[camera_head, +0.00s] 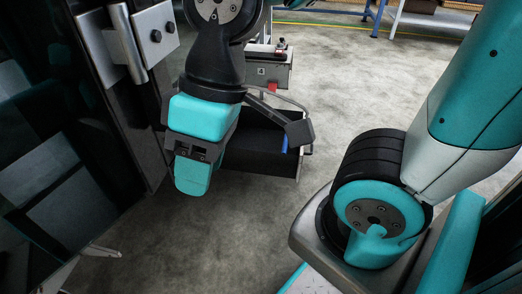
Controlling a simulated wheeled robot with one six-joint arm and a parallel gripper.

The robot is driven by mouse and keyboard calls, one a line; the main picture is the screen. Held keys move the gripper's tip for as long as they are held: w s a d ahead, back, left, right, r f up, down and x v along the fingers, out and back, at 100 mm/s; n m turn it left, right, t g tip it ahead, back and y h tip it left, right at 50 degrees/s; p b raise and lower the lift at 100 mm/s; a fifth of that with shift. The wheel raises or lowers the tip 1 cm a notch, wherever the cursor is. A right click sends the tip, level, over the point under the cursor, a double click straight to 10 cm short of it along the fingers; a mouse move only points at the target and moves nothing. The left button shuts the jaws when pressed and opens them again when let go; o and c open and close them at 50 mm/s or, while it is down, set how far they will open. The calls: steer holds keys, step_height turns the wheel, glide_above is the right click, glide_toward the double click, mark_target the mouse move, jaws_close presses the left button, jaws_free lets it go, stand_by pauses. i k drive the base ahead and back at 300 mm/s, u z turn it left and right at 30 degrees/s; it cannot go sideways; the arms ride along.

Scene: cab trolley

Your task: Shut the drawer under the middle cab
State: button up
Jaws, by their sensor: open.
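A black open-topped drawer (258,160) with a light edge on its right side shows behind my arm, left of the picture's centre. It stands out over the floor. My gripper (281,140) is in front of and above the drawer in this view, with a dark finger and a blue strip at the drawer's right end. The gripper is open, with nothing seen in it. My teal and black wrist hides the drawer's left part and much of the gripper. I cannot tell whether the gripper touches the drawer.
A dark cabinet (75,135) with a metal handle (125,42) fills the left side, close to my arm. A grey unit marked 4 (263,72), with a red part, stands behind the drawer. Bare concrete floor (350,85) lies beyond. A blue-legged bench (378,18) is at the back.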

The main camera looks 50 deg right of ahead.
mark_target(256, 146)
steer(key=u, duration=1.05)
steer(key=k, duration=0.9)
steer(key=z, duration=1.95)
steer(key=i, duration=0.5)
steer(key=u, duration=0.05)
